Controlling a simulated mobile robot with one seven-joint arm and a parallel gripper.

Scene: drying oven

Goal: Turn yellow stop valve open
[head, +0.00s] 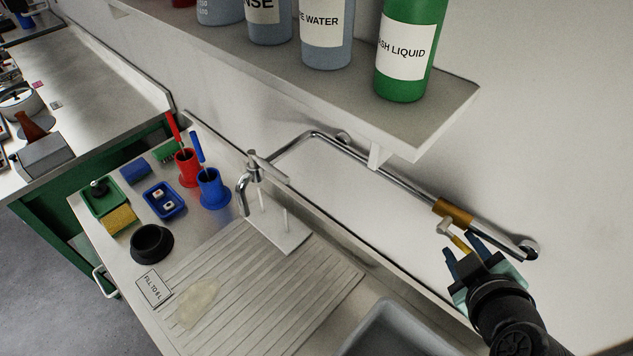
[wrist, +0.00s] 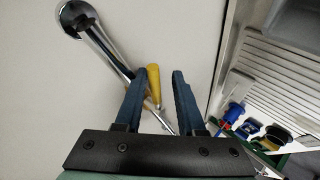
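The yellow stop valve (head: 452,211) sits on the chrome pipe along the wall, at the right of the head view. Its short lever with a yellow grip (head: 460,242) sticks out from the pipe towards my gripper. My gripper (head: 464,252) is open, with its two blue fingers pointing at the valve. In the wrist view the yellow lever (wrist: 154,84) shows between the open fingers (wrist: 160,76), nearer the left one. A gap shows on the right side; contact with the left finger cannot be told. The valve body is mostly hidden in the wrist view.
The chrome pipe (head: 385,172) runs below a shelf (head: 440,105) carrying several bottles. A tap (head: 262,180), a ribbed draining board (head: 270,275), and red (head: 187,168) and blue (head: 212,188) holders stand left.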

